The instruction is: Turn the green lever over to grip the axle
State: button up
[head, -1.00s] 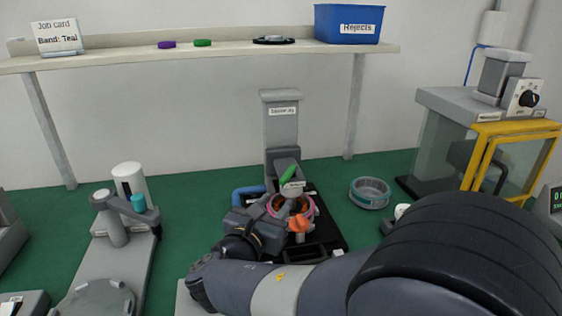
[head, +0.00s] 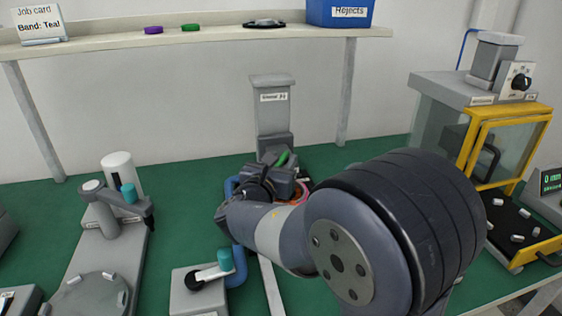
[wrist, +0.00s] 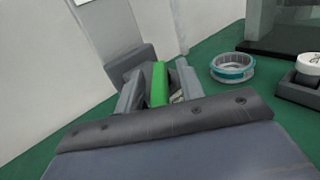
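The green lever (head: 283,158) shows as a small green piece at the grey post's foot in the head view. In the wrist view the green lever (wrist: 159,84) stands between the two grey fingers of my gripper (wrist: 160,88). The fingers are apart, one on each side of it, with a narrow gap showing on the right. Whether either finger touches it is hard to tell. In the head view my gripper (head: 278,170) is at the lever, and my arm covers most of the fixture. The axle is hidden; only an edge of a pink ring (head: 304,191) shows.
A labelled grey post (head: 270,112) stands right behind the lever. A teal-banded ring (wrist: 233,68) lies on the green bench to the right in the wrist view.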

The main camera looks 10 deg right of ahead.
jog(key=shift+c, duration=0.6)
grip_shut()
